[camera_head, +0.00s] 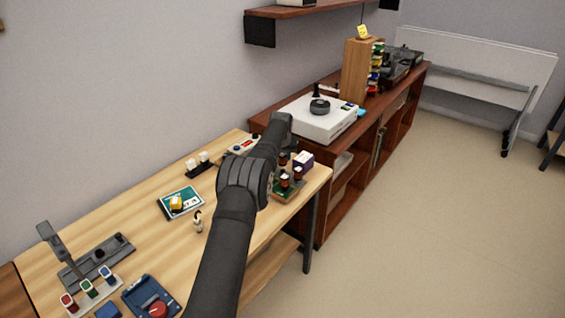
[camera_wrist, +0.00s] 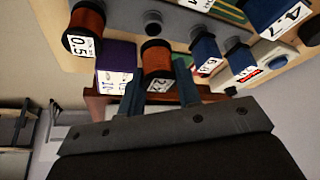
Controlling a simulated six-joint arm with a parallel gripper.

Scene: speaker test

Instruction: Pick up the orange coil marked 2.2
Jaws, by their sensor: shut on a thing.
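The orange coil marked 2.2 (camera_wrist: 157,58) is in the middle of the wrist view, its white label facing the camera. My gripper (camera_wrist: 160,78) has one finger on each side of it and is shut on it. I cannot tell whether the coil is clear of its support. Another orange coil (camera_wrist: 86,22), marked 0.5, stands to the left. Blue coils (camera_wrist: 206,50) stand to the right, one marked 4.7 (camera_wrist: 268,14). In the head view, my arm hides the gripper; dark red-brown coils (camera_head: 284,182) show at the table's right end.
A purple box (camera_wrist: 117,56) is close to the left of the held coil. A white turntable (camera_head: 325,122) stands beyond.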

